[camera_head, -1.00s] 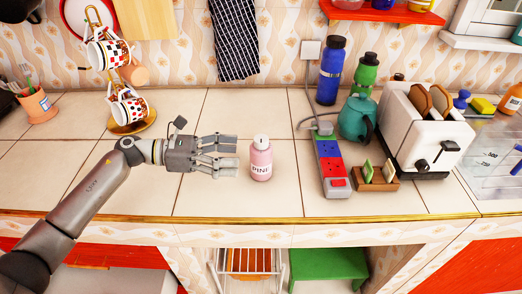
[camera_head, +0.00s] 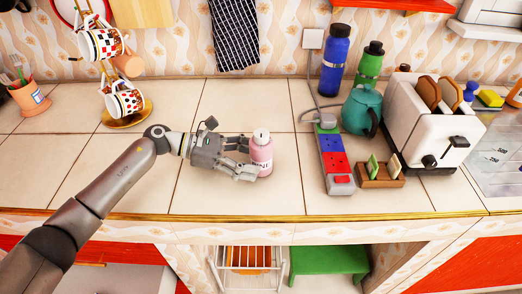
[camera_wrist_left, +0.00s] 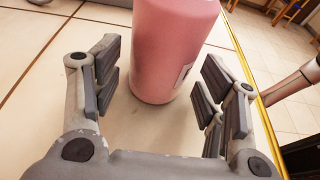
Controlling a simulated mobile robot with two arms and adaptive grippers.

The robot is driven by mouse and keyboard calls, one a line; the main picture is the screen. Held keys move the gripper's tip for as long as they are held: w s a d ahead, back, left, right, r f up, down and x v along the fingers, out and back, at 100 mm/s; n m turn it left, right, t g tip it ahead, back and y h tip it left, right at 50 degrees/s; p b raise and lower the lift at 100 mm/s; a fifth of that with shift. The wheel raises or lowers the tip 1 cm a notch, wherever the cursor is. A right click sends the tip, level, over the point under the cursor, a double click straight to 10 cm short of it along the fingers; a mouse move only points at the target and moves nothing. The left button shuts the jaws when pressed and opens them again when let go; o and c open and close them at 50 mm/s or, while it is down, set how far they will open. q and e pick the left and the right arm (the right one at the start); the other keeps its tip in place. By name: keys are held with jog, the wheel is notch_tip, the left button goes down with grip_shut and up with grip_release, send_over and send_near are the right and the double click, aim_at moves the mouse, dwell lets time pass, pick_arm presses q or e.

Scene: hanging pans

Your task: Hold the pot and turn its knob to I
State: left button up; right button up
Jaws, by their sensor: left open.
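The pink pot (camera_head: 261,158) stands upright on the tiled counter near its front edge. Which way the knob points is too small to tell. My left gripper (camera_head: 247,160) is open, its fingers reaching to both sides of the pot from the left. The left wrist view shows the lower part of the pot (camera_wrist_left: 170,50) between the spread fingers, with a visible gap on each side; its top is cut off. My right gripper is not in view.
A power strip (camera_head: 334,163), a wooden holder (camera_head: 381,177), a teal teapot (camera_head: 360,112), a blue bottle (camera_head: 334,62) and a toaster (camera_head: 432,120) stand to the right. A mug rack (camera_head: 126,122) stands at the left. The counter around the pot is clear.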

pick_arm(q)
jog(key=shift+b+x, duration=0.35)
jog(key=shift+x, duration=0.65)
jog(key=c, duration=0.9)
